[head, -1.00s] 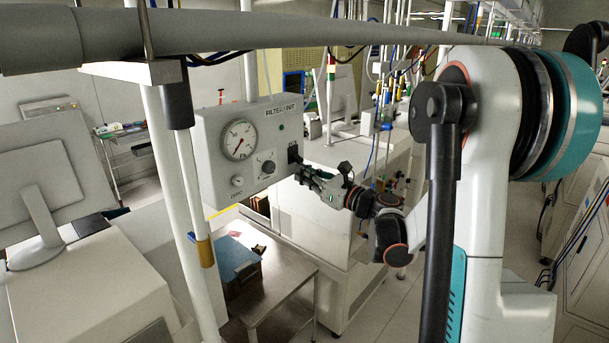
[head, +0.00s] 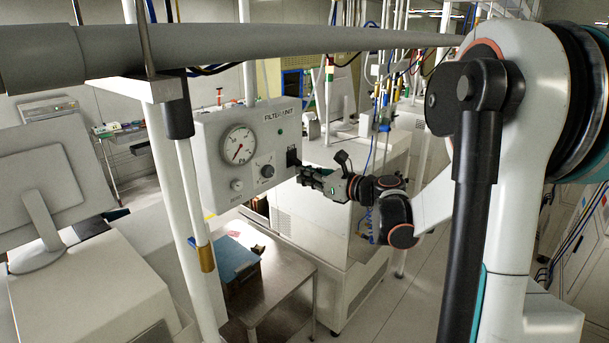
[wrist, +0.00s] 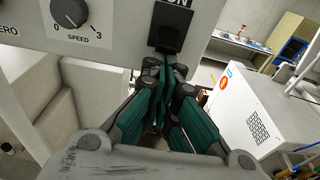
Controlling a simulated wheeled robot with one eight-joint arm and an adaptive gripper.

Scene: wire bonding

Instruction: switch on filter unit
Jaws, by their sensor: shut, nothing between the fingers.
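The filter unit (head: 213,165) is a pale grey box with a round white dial (head: 239,145) and a dark speed knob (head: 267,170). A black switch (head: 293,157) sits at the right of its front; in the wrist view the switch (wrist: 171,30) has the end of an "ON" label above it. My gripper (head: 301,173) is at the right of the box, its tips just below the switch. In the wrist view the green-padded fingers of my gripper (wrist: 163,68) are shut and empty. Whether the tips touch the switch, I cannot tell.
A steel table (head: 285,268) with a blue item (head: 234,258) stands below the unit. White posts and a thick grey pipe (head: 300,42) run in front and above. A white cabinet (head: 330,240) is behind my gripper. A monitor (head: 50,180) stands at the left.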

